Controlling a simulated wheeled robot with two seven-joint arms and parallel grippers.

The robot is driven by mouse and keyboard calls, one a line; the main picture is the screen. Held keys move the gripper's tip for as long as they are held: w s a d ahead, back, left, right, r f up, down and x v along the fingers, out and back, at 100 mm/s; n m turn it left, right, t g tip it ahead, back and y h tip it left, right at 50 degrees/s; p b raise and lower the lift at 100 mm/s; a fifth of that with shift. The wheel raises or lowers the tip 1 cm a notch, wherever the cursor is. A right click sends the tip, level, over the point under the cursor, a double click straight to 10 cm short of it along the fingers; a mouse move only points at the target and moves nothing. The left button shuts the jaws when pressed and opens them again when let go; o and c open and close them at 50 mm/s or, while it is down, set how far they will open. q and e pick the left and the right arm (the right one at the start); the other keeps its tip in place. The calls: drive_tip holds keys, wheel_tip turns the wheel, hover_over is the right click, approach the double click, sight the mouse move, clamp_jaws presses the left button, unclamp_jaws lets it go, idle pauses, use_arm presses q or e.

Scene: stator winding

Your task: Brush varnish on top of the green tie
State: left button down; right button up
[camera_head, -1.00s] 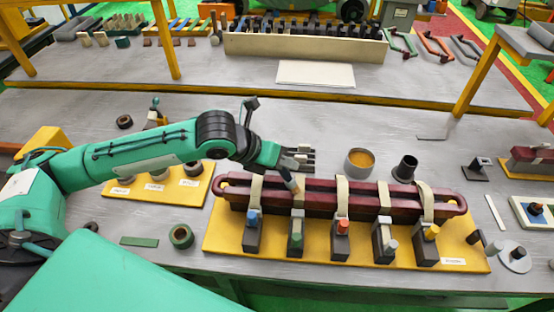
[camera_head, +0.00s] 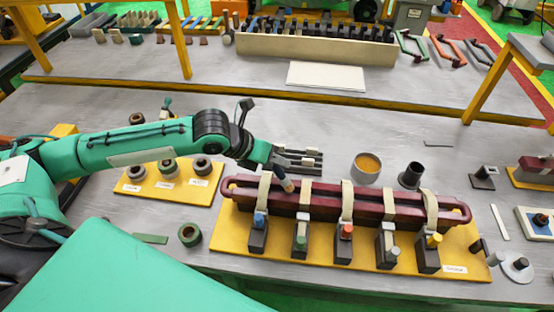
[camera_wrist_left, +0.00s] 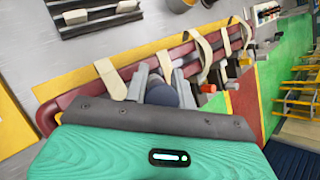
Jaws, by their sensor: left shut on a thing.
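The dark red coil (camera_head: 385,205) lies on a yellow board, crossed by several pale ties. The green tie is the second band from the left (camera_head: 305,194), above the post with the green cap (camera_head: 300,242). My left gripper (camera_head: 277,172) is shut on a brush (camera_head: 287,186), whose brown tip points down by the coil's top, just left of the green tie. I cannot tell whether the tip touches anything. The left wrist view shows the fingers (camera_wrist_left: 155,82) around the brush's dark rounded end (camera_wrist_left: 162,94). A pot of amber varnish (camera_head: 367,169) stands behind the coil.
A black cup (camera_head: 411,173) stands right of the pot. A dark slotted rack (camera_head: 300,158) lies behind the gripper. A yellow board with several rolls (camera_head: 168,181) is at left, near a green roll (camera_head: 190,235). Capped posts stand along the coil's front.

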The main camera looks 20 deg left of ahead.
use_arm(q)
drive_tip(key=w+p, duration=0.1)
drive_tip(key=p, duration=0.2)
drive_tip(key=shift+w+a+r+p, duration=0.15)
drive_tip(key=shift+w+a+p, duration=0.05)
drive_tip(key=shift+p, duration=0.1)
idle(1.1)
wheel_tip(320, 180, up, 6)
drive_tip(key=p, duration=0.6)
drive_tip(key=shift+r, duration=0.1)
wheel_tip(320, 180, up, 3)
drive_tip(key=p, duration=0.3)
drive_tip(key=shift+p, duration=0.35)
